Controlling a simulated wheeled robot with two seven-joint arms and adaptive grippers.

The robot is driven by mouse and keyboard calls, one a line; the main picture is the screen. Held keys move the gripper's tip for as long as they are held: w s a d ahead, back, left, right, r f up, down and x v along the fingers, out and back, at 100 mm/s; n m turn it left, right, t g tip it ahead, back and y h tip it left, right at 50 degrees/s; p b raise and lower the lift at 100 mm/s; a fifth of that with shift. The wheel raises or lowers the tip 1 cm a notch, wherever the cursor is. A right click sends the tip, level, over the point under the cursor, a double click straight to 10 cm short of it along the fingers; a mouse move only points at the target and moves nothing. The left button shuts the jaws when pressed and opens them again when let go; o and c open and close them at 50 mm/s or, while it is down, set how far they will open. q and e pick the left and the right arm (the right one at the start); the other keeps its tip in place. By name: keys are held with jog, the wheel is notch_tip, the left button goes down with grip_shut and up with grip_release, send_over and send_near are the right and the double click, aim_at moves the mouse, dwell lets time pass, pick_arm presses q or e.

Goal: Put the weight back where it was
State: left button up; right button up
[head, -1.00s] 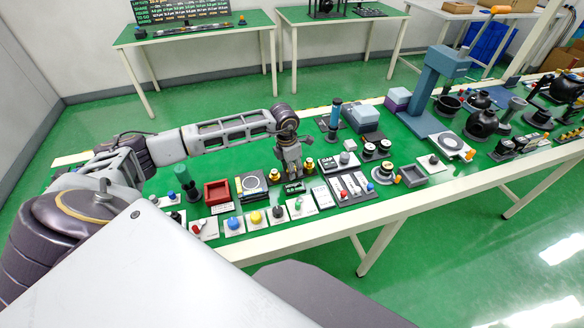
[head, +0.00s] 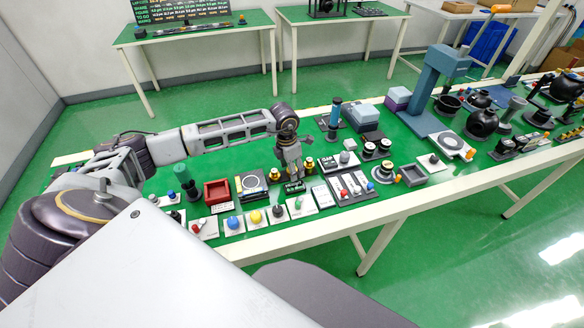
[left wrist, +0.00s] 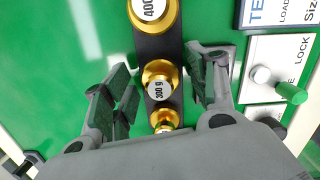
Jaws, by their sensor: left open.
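In the left wrist view a dark strip (left wrist: 153,50) holds a row of gold weights with white labelled tops. The weight marked 400 (left wrist: 152,12) is at the top edge, the 300 g weight (left wrist: 160,84) is in the middle, and a smaller gold weight (left wrist: 164,119) is below. My left gripper (left wrist: 166,92) is open, with its fingers on either side of the 300 g weight and visible gaps to it. In the head view my left gripper (head: 293,176) points down among the gold weights, with one (head: 275,174) to its left and one (head: 309,162) to its right.
A panel with a green-tipped lever and LOCK lettering (left wrist: 280,65) is close right of the fingers. In the head view a red tray (head: 217,193), knob panels and a switch panel (head: 351,187) crowd the table's near side. Green tabletop left of the strip is clear.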

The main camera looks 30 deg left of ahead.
pick_arm(q)
jog(key=shift+r, duration=0.75)
notch_tip(320, 180, up, 11)
jog(key=s, duration=0.1)
jog(key=shift+a+f, duration=0.15)
jog(key=shift+a, duration=0.2)
pick_arm(e)
jog(key=shift+s+a+f, duration=0.1)
jog(key=shift+s+a, duration=0.05)
jog(key=shift+a, duration=0.45)
pick_arm(q)
jog(key=shift+s, duration=0.1)
pick_arm(e)
jog(key=shift+d, duration=0.8)
